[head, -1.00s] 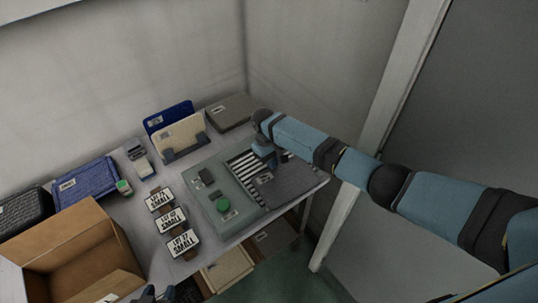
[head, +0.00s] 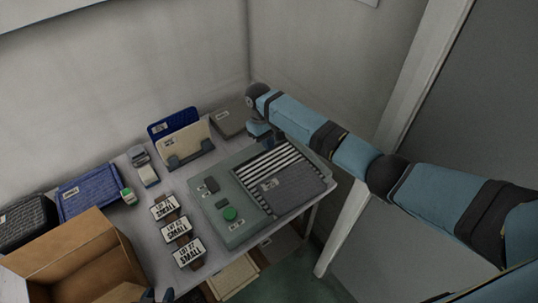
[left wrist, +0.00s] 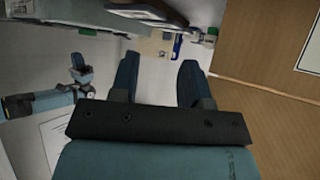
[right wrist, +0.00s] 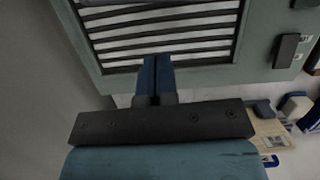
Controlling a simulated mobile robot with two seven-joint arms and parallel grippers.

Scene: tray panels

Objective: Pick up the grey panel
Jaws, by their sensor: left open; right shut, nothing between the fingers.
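A dark grey panel (head: 300,189) with a small pale label lies flat on the front right part of a striped bed in a grey-green machine (head: 240,235). My right gripper (head: 268,142) is at the far edge of the machine, apart from the panel. In the right wrist view its fingers (right wrist: 156,62) are shut and empty, with the bare striped bed (right wrist: 185,40) beyond them. My left gripper (head: 166,295) barely shows at the bottom edge of the head view. In the left wrist view its fingers (left wrist: 157,80) are apart with nothing between them.
A flat grey-brown item (head: 228,121) lies at the back corner. A rack (head: 190,157) holds a beige and a blue panel. Several lot cards (head: 177,229) lie left of the machine.

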